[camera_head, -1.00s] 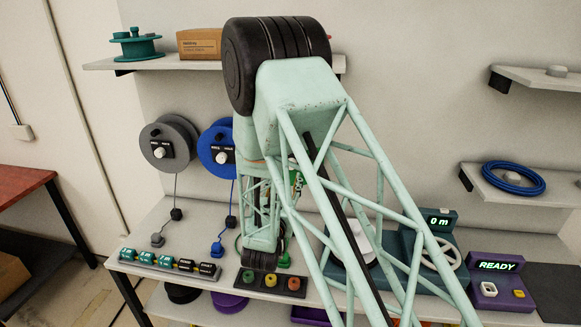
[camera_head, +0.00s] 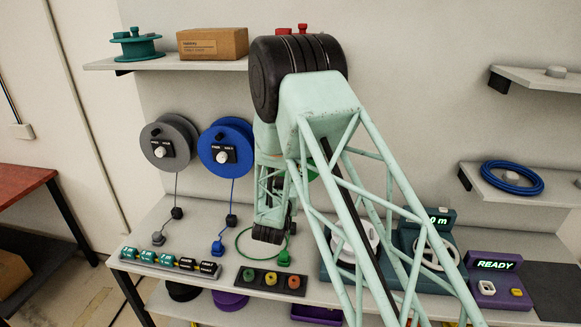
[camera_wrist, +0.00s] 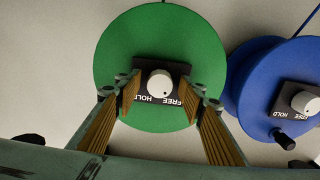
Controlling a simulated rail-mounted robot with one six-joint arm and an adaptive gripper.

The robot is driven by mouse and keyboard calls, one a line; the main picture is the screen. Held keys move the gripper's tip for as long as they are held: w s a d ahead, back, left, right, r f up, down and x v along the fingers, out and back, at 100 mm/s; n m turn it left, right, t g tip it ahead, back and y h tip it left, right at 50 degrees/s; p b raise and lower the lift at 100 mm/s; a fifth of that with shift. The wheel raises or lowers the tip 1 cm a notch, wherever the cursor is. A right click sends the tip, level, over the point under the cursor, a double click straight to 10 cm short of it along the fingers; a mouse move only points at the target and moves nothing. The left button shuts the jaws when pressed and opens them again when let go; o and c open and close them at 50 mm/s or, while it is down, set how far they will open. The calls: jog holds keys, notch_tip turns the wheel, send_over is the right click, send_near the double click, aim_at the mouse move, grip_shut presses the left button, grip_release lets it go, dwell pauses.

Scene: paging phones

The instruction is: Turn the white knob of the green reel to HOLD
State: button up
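The green reel (camera_wrist: 115,55) fills the middle of the wrist view. Its white knob (camera_wrist: 160,83) sits on a black plate (camera_wrist: 183,72) printed FREE and HOLD, seen upside down. I cannot tell which word the knob points to. My gripper (camera_wrist: 160,95) is open and empty. Its two ribbed fingers stand left and right of the knob, apart from it in the picture; the gap in depth is unclear. In the head view my arm hides nearly all of the green reel, with only a sliver of its edge (camera_head: 312,171) showing.
A blue reel (camera_wrist: 248,75) with its own white knob (camera_wrist: 305,102) stands close at the right in the wrist view. In the head view a grey reel (camera_head: 153,139) hangs farther left. A green plug (camera_head: 284,258) and a colored-button panel (camera_head: 258,283) are on the bench below.

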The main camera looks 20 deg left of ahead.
jog(key=c, duration=0.8)
jog(key=shift+c, duration=0.2)
